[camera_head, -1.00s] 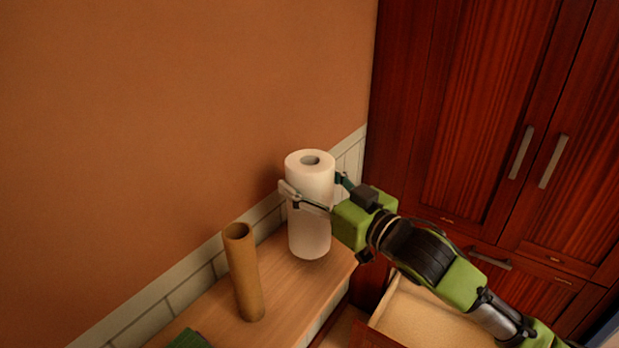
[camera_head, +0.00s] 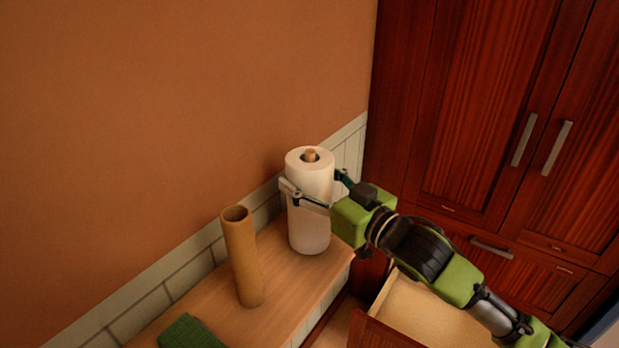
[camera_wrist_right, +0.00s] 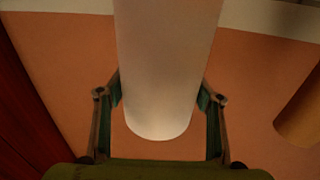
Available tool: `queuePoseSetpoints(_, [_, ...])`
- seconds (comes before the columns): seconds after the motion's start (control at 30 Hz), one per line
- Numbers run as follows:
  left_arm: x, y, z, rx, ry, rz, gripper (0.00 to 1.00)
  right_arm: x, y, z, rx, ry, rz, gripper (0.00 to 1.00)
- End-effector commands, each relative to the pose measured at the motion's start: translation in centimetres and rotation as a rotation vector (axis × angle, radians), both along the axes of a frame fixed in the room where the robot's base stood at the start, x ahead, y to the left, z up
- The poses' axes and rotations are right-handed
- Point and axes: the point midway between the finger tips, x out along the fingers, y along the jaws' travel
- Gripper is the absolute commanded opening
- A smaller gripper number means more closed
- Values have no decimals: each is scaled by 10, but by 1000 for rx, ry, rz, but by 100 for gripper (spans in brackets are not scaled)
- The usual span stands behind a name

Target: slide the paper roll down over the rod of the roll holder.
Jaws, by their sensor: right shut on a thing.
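The white paper roll (camera_head: 308,222) stands upright over the far end of the wooden counter. My right gripper (camera_head: 318,190) reaches in from the right, shut around the roll's sides at upper-middle height. The light wooden tip of the holder's rod (camera_head: 310,155) shows in the roll's top hole, so the roll is around the rod. The rest of the holder is hidden by the roll. I cannot tell whether the roll's bottom touches anything. In the right wrist view the roll (camera_wrist_right: 165,75) lies between both fingers. My left gripper is not in view.
A brown cardboard tube (camera_head: 243,260) stands upright on the counter (camera_head: 280,285), left of the roll and apart from it. A folded green cloth (camera_head: 190,333) lies at the near left. An open drawer (camera_head: 420,310) is below right, before the red wooden cabinet (camera_head: 460,110). A wall runs behind.

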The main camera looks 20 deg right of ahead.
Motion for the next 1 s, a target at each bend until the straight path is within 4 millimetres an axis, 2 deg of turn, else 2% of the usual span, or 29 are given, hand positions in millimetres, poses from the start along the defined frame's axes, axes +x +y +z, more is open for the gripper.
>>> queuePoseSetpoints(0.07, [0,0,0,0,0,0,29,0,0,1,1,-2,0,23])
queuePoseSetpoints(0.1, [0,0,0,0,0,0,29,0,0,1,1,-2,0,66])
queuePoseSetpoints(0.17, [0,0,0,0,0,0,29,0,0,1,1,-2,0,80])
queuePoseSetpoints(0.57, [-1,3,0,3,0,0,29,-2,-1,-1,0,1,0,80])
queuePoseSetpoints(0.67, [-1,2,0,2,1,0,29,-9,-4,-1,0,2,0,80])
queuePoseSetpoints(1.0, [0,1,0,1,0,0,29,-50,-21,-2,-2,3,1,80])
